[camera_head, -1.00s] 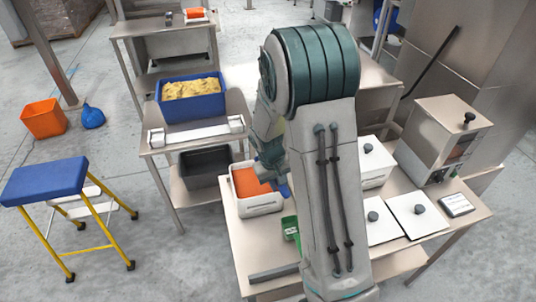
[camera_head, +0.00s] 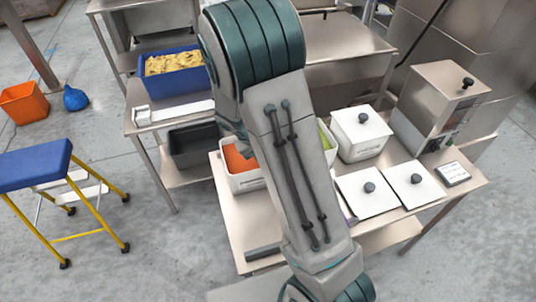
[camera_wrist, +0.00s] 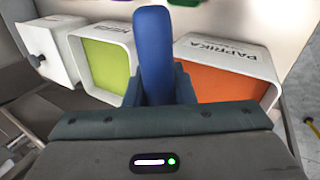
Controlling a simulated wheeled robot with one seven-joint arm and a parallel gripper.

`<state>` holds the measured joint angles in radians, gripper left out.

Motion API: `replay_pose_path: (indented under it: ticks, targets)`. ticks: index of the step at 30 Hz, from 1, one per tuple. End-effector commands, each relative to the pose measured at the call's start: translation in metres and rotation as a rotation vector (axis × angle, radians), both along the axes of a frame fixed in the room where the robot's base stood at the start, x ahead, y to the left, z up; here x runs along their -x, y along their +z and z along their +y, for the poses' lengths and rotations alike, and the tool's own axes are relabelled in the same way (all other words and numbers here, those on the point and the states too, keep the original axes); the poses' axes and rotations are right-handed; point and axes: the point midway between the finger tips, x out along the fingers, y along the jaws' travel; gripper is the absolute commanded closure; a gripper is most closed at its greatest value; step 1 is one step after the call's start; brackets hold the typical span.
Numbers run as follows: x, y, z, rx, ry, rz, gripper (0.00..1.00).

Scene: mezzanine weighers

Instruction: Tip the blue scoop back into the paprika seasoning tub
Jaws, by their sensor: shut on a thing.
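My gripper (camera_wrist: 158,88) is shut on the blue scoop (camera_wrist: 153,40), whose long blue part stands out between the fingers in the wrist view. The scoop's bowl cannot be made out. The paprika tub (camera_wrist: 224,48) is white, holds orange seasoning and reads "PAPRIKA"; it lies to the right of the scoop in the wrist view. In the head view the paprika tub (camera_head: 246,184) stands at the table's left end, partly behind my arm. My gripper and the scoop are hidden behind my arm there.
A white tub with yellow-green contents (camera_wrist: 106,62) is left of the scoop. A lidded white tub (camera_head: 361,140), flat white lids (camera_head: 368,196) and a metal machine (camera_head: 440,100) stand to the right. A blue crate (camera_head: 175,83) sits on the left bench. A blue-topped stool (camera_head: 35,165) stands front left.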

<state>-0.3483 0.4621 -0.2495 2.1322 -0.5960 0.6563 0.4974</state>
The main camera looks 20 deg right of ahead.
Motion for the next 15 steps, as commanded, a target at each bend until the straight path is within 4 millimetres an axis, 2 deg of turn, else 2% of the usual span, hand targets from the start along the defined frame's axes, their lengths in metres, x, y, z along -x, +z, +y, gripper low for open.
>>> replay_pose_path:
  ticks: [11,15]
  targets:
    - [-0.0004,-0.0138,0.0031,0.168,0.005,-0.021,1.0]
    - [-0.0001,-0.0098,0.0068,0.292,0.008,-0.038,1.0]
